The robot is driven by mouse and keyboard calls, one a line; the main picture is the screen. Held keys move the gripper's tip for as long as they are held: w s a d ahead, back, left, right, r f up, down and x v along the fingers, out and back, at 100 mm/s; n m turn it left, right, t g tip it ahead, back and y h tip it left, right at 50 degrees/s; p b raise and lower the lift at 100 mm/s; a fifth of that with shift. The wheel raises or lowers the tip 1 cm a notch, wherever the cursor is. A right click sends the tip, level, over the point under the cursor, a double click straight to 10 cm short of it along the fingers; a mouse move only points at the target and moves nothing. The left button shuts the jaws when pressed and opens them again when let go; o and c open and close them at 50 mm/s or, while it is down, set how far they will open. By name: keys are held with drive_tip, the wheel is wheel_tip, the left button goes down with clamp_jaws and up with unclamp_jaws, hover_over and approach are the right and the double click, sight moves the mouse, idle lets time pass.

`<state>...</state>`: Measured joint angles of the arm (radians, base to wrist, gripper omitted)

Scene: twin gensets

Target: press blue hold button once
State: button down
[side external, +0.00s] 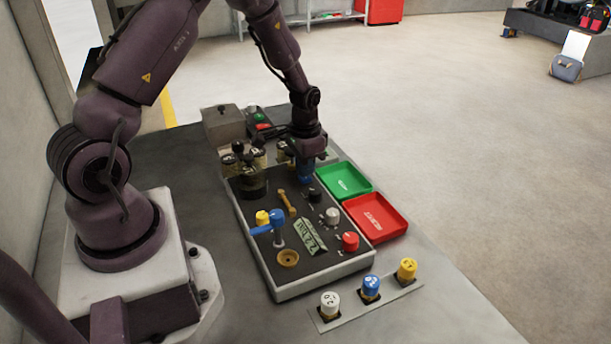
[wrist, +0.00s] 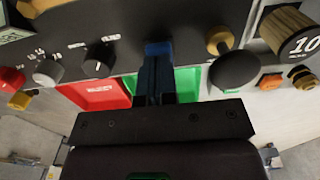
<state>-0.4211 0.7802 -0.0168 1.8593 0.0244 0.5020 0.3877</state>
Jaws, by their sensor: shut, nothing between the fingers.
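My gripper (side external: 305,176) points down at the far part of the dark control panel (side external: 262,205), its narrow fingers together and empty. In the wrist view the closed fingers (wrist: 156,72) reach the panel beside a black knob (wrist: 98,60). Blue shows at the fingertips in both views; I cannot tell whether this is only the fingers or includes a blue button, nor whether they touch the panel. No blue button labelled hold can be made out. A blue-handled lever (side external: 274,222) stands on the near left of the panel.
A green tray (side external: 360,190) and a red tray (side external: 392,224) lie right of the panel. A black round knob (wrist: 236,70) stands close right of my fingers in the wrist view. White (side external: 329,304), blue (side external: 371,286) and yellow (side external: 407,268) capped pieces stand in front.

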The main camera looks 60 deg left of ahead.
drive_tip(key=shift+f, duration=0.45)
drive_tip(key=shift+r, duration=0.1)
wheel_tip(320, 180, up, 12)
idle(1.3)
